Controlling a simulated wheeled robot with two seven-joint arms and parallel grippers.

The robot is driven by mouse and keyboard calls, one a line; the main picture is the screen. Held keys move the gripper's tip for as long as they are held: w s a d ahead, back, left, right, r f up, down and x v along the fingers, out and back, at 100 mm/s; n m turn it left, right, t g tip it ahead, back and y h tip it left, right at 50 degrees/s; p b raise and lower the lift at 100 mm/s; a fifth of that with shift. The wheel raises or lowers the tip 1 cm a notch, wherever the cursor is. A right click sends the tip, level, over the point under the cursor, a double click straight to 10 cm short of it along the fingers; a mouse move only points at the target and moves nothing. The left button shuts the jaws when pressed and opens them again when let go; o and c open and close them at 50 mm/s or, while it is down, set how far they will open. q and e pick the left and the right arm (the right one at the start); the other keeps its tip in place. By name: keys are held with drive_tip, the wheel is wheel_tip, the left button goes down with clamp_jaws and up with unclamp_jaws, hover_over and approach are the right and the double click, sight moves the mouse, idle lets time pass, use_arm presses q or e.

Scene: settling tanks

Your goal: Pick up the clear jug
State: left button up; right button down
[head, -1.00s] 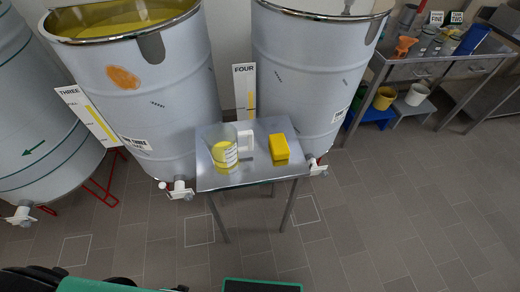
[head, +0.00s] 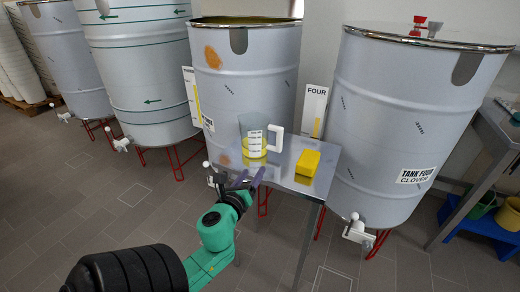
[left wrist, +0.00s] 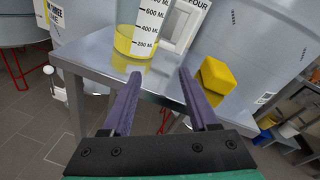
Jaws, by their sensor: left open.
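The clear jug (head: 254,138) stands upright on the small metal table (head: 284,174). It has a white handle on its right side and a little yellow liquid at the bottom. In the left wrist view the jug (left wrist: 138,30) is beyond the fingertips, its top cut off by the frame, with volume marks on its side. My left gripper (head: 250,178) is open and empty at the table's front left edge, in front of the jug and apart from it. Its purple fingers (left wrist: 158,76) point toward the table in the left wrist view. My right gripper is not in view.
A yellow block (head: 307,163) lies on the table right of the jug; it also shows in the left wrist view (left wrist: 216,76). Large tanks stand behind, including tank four (head: 400,130) at right. Tank taps stick out near the table. The tiled floor in front is clear.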

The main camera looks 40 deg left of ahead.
use_arm(q)
wheel_tip(320, 180, up, 3)
drive_tip(key=d+m+t+h, duration=0.1)
drive_tip(key=d+m+t, duration=0.1)
drive_tip(key=m, duration=0.4)
drive_tip(key=p, duration=0.1)
approach(278, 142)
drive_tip(key=x, duration=0.4)
drive_tip(key=shift+a+r, duration=0.1)
drive_tip(key=shift+r, duration=0.2)
drive_tip(key=x, duration=0.5)
drive_tip(key=shift+w+f, duration=0.25)
drive_tip(key=shift+w, duration=0.1)
drive_tip(key=shift+s+r, duration=0.1)
drive_tip(key=shift+s, duration=0.05)
drive_tip(key=c, duration=0.5)
clamp_jaws()
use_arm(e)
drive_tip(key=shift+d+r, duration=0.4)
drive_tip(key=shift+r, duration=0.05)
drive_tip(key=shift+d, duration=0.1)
